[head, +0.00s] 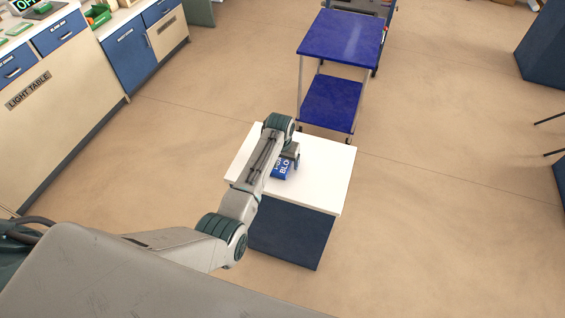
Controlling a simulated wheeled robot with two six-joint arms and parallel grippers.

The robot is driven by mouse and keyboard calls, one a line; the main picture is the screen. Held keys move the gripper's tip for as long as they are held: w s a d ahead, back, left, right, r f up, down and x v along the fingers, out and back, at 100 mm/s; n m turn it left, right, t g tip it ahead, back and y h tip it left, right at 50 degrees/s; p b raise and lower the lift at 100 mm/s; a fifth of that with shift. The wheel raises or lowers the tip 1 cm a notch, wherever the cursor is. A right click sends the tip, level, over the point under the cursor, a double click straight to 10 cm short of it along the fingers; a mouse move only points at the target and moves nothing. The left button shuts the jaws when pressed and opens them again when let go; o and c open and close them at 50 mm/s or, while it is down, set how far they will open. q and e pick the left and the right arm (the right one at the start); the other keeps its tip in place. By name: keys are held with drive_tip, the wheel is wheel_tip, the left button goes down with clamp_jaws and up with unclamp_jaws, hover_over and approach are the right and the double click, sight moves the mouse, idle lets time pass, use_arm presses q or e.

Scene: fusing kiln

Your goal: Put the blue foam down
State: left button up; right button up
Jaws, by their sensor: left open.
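The blue foam (281,170), a small blue block with white lettering, sits on the white top of a low table (325,175). My left gripper (290,160) is right at the foam, over its upper right side. Its jaws are open. The arm hides the left part of the foam, and I cannot tell whether the fingers touch it. My right gripper is not in view.
A cart with blue shelves (340,38) stands just behind the low table. A counter marked LIGHT TABLE (50,100) with blue drawers runs along the left. Dark blue furniture (545,50) stands at the far right. The floor (440,190) right of the table is clear.

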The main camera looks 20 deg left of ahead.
use_arm(q)
drive_tip(key=c, duration=1.1)
drive_tip(key=shift+r, duration=0.15)
